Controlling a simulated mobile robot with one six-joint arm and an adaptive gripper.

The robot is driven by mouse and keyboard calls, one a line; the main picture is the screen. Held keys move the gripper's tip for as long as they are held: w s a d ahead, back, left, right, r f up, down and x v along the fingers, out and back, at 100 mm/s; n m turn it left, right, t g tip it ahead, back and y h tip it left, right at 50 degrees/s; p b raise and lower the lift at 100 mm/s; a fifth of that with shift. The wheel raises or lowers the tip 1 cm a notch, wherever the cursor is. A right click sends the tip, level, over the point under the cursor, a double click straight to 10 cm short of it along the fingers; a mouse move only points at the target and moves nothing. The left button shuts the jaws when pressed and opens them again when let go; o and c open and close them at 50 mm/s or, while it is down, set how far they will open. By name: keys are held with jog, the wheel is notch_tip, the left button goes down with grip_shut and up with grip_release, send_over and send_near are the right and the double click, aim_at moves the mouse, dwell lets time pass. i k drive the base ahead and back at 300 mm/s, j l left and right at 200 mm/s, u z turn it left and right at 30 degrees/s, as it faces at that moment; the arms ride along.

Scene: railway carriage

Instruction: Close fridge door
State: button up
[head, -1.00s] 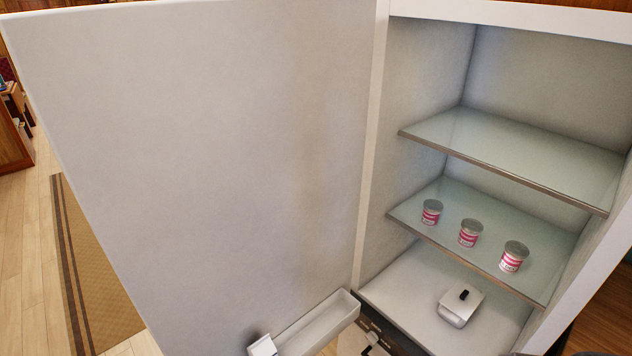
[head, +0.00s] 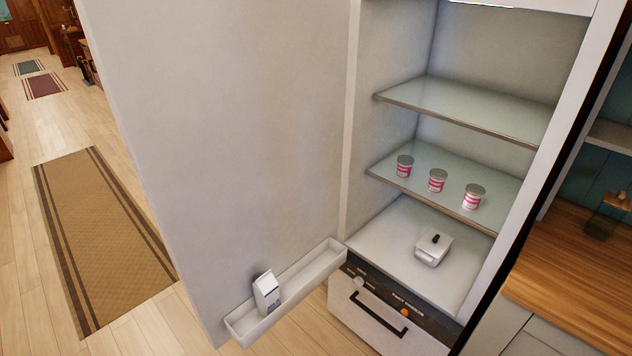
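The fridge door (head: 230,130) stands wide open on the left, its inner face towards me. It joins the fridge body (head: 350,120) along the left side of the opening. A door shelf (head: 305,277) at its bottom holds a small white carton (head: 266,292). The fridge inside shows two glass shelves, an upper one (head: 470,112) and a lower one (head: 405,190). Three pink-and-white cans stand on the lower one, the middle can (head: 437,181) among them. A white lidded box (head: 432,250) sits on the fridge floor. My gripper is not in view.
A drawer front with a dark handle (head: 378,313) is below the fridge. A wooden counter (head: 555,260) is at the right. Brown rug (head: 105,240) and open wood floor (head: 110,120) lie left of the door.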

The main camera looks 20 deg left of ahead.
aim_at(229, 116)
jog(key=j+z, duration=0.4)
jog(key=j, duration=0.3)
jog(key=k+j+z, duration=0.15)
jog(key=j+z, duration=0.2)
jog(key=j, duration=0.35)
jog(key=k+j, duration=0.1)
jog(key=j, duration=0.45)
jog(key=k+j, duration=0.1)
jog(key=j, duration=0.95)
jog(key=k+j, duration=0.15)
jog(key=j, duration=0.35)
jog(key=k+j, duration=0.1)
jog(key=j, duration=0.45)
